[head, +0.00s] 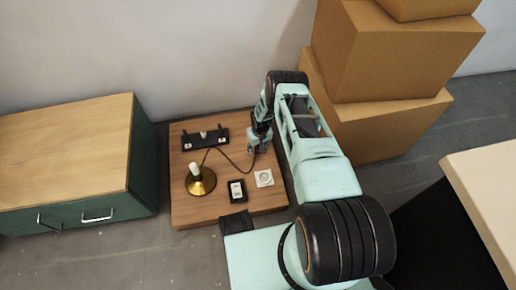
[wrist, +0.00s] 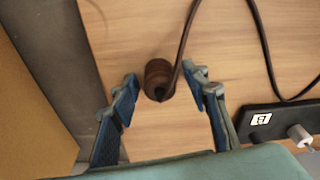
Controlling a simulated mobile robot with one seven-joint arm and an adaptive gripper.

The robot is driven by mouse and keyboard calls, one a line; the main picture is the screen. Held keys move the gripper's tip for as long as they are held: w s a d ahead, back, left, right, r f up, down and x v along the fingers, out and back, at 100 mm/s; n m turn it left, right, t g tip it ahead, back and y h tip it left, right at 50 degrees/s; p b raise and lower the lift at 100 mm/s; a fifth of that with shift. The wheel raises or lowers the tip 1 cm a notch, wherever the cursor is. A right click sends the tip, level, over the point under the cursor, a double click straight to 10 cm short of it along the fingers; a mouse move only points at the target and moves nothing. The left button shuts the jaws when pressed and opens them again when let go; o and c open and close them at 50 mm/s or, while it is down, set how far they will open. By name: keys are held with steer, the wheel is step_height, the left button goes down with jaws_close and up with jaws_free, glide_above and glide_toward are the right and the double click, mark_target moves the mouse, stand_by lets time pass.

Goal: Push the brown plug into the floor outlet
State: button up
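The brown plug (wrist: 158,76) shows in the wrist view on or just above the wooden board, between my fingertips, with its dark cord running up and away. My gripper (wrist: 163,84) is open, with a gap visible on each side of the plug. In the head view my gripper (head: 260,142) is low over the board's right back part and hides the plug. The floor outlet (head: 264,178) looks like a white square with a round face, on the board nearer the camera than my gripper. It is not in the wrist view.
Cardboard boxes (head: 385,60) stand right, a green cabinet (head: 143,150) left.

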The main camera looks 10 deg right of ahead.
mark_target(258, 150)
steer(key=c, duration=1)
steer(key=shift+r+p, duration=1.8)
steer(key=shift+r, duration=0.95)
steer(key=shift+s+r+p, duration=0.1)
steer(key=shift+s+p, duration=0.65)
steer(key=shift+s, duration=0.2)
steer(key=shift+s+p, duration=3.1)
steer(key=shift+s, duration=2.95)
steer(key=shift+f+b, duration=0.3)
steer(key=shift+b, duration=0.1)
steer(key=shift+f+b, duration=1.85)
steer(key=shift+b, duration=0.15)
